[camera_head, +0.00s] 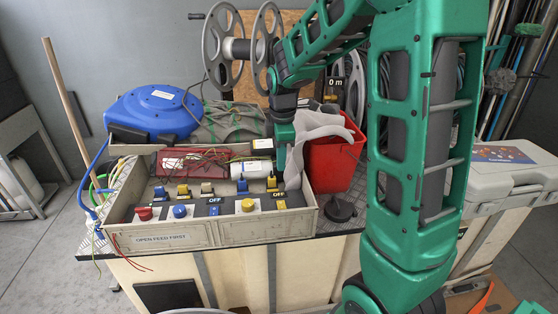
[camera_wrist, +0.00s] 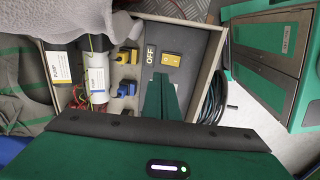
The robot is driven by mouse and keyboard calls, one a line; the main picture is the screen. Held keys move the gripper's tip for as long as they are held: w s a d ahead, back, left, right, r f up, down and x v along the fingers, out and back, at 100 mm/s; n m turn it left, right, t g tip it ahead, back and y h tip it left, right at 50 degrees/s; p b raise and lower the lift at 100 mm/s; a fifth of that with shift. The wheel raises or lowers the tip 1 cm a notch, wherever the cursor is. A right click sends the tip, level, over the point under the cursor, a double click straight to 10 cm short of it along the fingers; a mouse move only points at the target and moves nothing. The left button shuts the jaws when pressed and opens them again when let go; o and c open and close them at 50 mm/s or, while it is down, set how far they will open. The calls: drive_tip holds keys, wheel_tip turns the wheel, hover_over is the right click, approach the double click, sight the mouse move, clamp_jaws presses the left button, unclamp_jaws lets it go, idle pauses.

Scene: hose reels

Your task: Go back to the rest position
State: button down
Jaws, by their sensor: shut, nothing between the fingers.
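My gripper (camera_head: 283,158) hangs from my green arm over the right rear part of an open control box in the head view. In the wrist view its two green fingers (camera_wrist: 161,88) lie together, with nothing between them. They show in front of the box's dark panel, beside an OFF label and a yellow part (camera_wrist: 171,60). The control box (camera_head: 160,239) has a front label reading OPEN FEED FIRST. It holds red, blue and yellow knobs and several levers. Whether my fingertips touch anything is unclear.
A red bucket (camera_head: 330,165) with grey cloth (camera_head: 318,125) stands close right of my gripper. A blue hose reel (camera_head: 154,112) is at left, and a large grey reel (camera_head: 222,48) stands behind. A grey case (camera_head: 500,185) lies at right. Open floor shows at far left.

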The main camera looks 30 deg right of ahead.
drive_tip(key=shift+r, duration=0.25)
idle(0.4)
drive_tip(key=s+d+r+m, duration=0.1)
drive_tip(key=s+d+m, duration=0.1)
drive_tip(key=s+m, duration=0.8)
drive_tip(key=s+d+r+m+g, duration=0.1)
drive_tip(key=s+m, duration=0.9)
drive_tip(key=s, duration=1)
drive_tip(key=shift+s+d+r+y, duration=0.15)
drive_tip(key=shift+d+r+y, duration=0.15)
drive_tip(key=shift+d+r, duration=0.2)
drive_tip(key=shift+w+f, duration=0.25)
drive_tip(key=shift+w, duration=0.4)
